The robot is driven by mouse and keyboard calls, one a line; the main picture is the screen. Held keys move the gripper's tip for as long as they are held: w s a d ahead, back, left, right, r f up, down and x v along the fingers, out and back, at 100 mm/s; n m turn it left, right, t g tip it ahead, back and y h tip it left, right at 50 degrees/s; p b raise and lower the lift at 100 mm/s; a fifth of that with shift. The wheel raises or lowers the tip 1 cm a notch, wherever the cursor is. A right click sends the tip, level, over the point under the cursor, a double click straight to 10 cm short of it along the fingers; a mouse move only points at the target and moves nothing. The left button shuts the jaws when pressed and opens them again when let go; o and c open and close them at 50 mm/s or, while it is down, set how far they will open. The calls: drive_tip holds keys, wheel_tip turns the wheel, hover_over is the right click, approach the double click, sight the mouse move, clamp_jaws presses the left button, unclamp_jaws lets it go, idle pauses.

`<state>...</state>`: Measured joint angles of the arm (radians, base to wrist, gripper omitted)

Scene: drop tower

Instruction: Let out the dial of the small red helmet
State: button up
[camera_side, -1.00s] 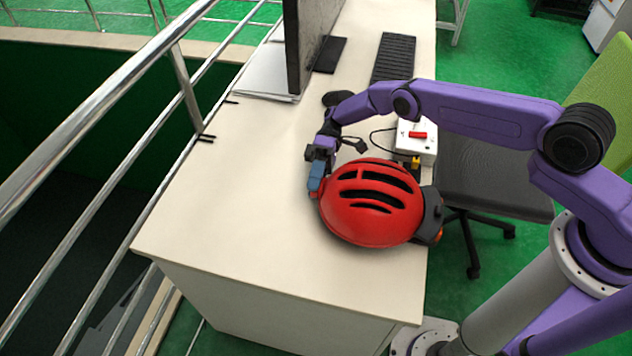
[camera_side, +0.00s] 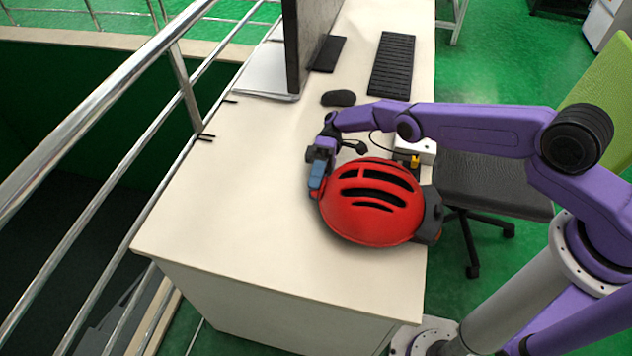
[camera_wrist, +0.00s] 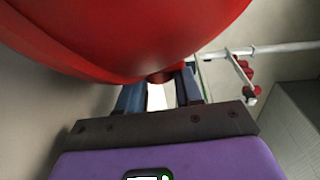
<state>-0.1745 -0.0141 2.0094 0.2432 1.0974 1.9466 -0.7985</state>
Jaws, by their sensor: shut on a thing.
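The small red helmet (camera_side: 370,225) lies on the desk near its right edge, dome up, with dark vent slots. In the wrist view its red shell (camera_wrist: 130,35) fills the upper left. My gripper (camera_side: 316,190) is at the helmet's left rim, its blue fingers pointing down beside the shell. In the wrist view the fingers of my gripper (camera_wrist: 160,88) are at both sides of a small dark red dial (camera_wrist: 160,77) under the rim, shut on it. The dial is mostly hidden by the fingers and shell, and its setting cannot be read.
A dark grey object with orange (camera_side: 432,215) is at the helmet's right side. A white box (camera_side: 425,150) stands behind it, partly covered by my arm. A mouse (camera_side: 338,98), keyboard (camera_side: 392,65) and monitor (camera_side: 305,45) are farther back. The desk's left front (camera_side: 230,230) is clear.

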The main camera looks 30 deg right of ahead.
drive_tip(key=o, duration=1.1)
drive_tip(key=shift+c, duration=0.2)
drive_tip(key=shift+w+a+t, duration=0.15)
drive_tip(key=shift+w+t, duration=0.05)
drive_tip(key=shift+t, duration=0.1)
drive_tip(key=shift+s+r+t+h, duration=0.1)
drive_tip(key=shift+r+t+h, duration=0.1)
drive_tip(key=shift+t+h, duration=0.25)
